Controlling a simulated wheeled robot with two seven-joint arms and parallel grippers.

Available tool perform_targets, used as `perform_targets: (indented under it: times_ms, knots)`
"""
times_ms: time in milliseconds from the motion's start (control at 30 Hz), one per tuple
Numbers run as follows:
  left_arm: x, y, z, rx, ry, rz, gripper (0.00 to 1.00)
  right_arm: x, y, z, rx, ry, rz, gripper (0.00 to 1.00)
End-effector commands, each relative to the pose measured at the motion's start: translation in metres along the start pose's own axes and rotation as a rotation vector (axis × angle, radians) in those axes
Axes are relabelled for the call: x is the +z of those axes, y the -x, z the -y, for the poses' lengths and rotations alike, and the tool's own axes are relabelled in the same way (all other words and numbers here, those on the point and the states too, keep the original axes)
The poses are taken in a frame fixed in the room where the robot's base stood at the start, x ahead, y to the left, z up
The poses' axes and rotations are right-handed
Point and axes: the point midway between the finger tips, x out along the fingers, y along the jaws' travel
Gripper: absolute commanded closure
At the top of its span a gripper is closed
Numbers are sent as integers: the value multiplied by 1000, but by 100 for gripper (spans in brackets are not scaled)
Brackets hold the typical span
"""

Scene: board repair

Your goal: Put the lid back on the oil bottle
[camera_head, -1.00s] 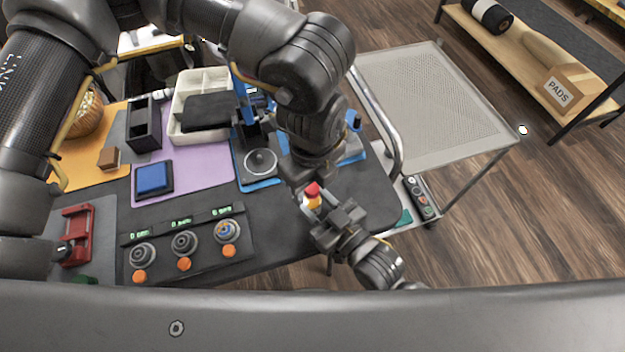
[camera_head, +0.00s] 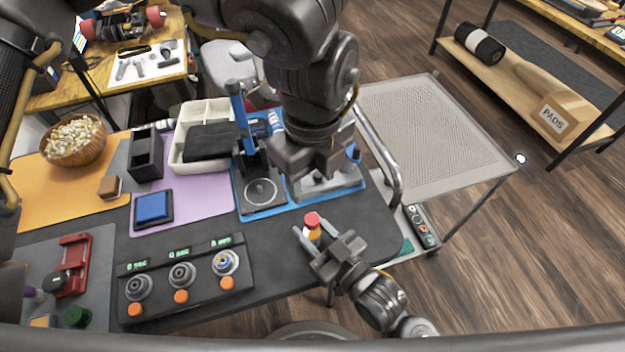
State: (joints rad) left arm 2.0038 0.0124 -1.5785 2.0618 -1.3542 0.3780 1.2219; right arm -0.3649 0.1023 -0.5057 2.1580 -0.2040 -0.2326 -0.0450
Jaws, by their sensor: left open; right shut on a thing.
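The oil bottle (camera_head: 314,234) is small and yellow, with a red lid (camera_head: 312,219) on its top. It stands roughly upright, held over the front right part of the dark table. My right gripper (camera_head: 318,240) is shut on the bottle's body, and its fingers hide part of it. My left gripper (camera_head: 300,188) is open above and behind the bottle, clear of the lid. Its fingers partly overlap each other in this view, and I see nothing between them. I cannot tell how tightly the lid sits.
A panel with several dials and orange buttons (camera_head: 185,280) lies to the left of the bottle. Behind are a blue mat with a stand (camera_head: 262,192), a blue pad (camera_head: 153,207) and a white divided tray (camera_head: 176,150). A mesh cart (camera_head: 430,120) stands right of the table.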

Motion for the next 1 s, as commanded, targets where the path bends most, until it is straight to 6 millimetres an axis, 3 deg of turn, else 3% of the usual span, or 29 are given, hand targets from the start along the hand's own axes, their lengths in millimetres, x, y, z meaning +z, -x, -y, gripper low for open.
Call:
perform_targets:
  times_ms: [167,200,367,733,1000]
  knots:
    - [0,0,0,0,1,0,50,0,0,0,0,0,1,100]
    - [0,0,0,0,1,0,50,0,0,0,0,0,1,60]
    - [0,0,0,0,1,0,50,0,0,0,0,0,1,39]
    - [0,-1,0,0,1,0,50,1,6,0,0,0,2,38]
    - [0,-6,0,0,1,0,50,2,53,0,-2,0,4,38]
